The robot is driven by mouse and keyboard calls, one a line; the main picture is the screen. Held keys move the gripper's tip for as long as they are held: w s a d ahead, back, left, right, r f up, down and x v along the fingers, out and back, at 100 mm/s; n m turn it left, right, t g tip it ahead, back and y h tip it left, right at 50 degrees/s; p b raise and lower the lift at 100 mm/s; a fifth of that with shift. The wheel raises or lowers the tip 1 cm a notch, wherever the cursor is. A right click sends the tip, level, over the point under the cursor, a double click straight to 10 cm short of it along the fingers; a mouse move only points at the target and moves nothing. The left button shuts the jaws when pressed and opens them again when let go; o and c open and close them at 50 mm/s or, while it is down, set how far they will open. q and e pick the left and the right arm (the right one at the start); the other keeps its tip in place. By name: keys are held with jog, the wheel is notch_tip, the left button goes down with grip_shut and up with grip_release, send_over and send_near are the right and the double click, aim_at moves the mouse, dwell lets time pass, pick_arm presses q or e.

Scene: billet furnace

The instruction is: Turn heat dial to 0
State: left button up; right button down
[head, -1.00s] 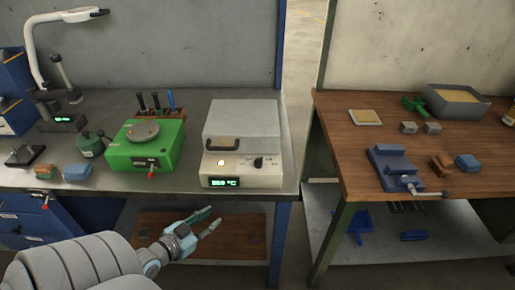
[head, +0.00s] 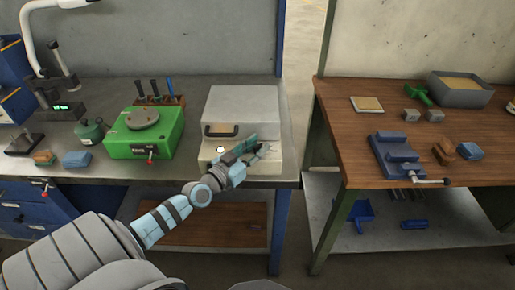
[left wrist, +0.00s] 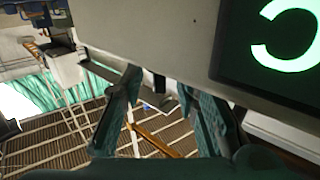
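The furnace (head: 242,108) is a pale grey box with a dark handle and a lit round button (head: 220,149) on its front. My left gripper (head: 264,149) is at the right part of the furnace's front panel and covers the heat dial and display in the head view. In the left wrist view, the two fingers of the left gripper (left wrist: 160,86) stand apart. A small dark piece, perhaps the dial, shows between the fingertips; contact cannot be told. Part of the green-lit display (left wrist: 285,35) shows at upper right there. My right gripper is not in view.
A green box with a round plate (head: 145,132) stands left of the furnace on the grey bench. Blue and brown blocks lie further left. A wooden bench (head: 340,125) with a blue vise (head: 395,155) is across a gap to the right.

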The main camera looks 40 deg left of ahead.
pick_arm(q)
jog(key=shift+w, duration=0.3)
jog(key=shift+c, duration=0.2)
grip_shut()
jog(key=shift+a, duration=0.15)
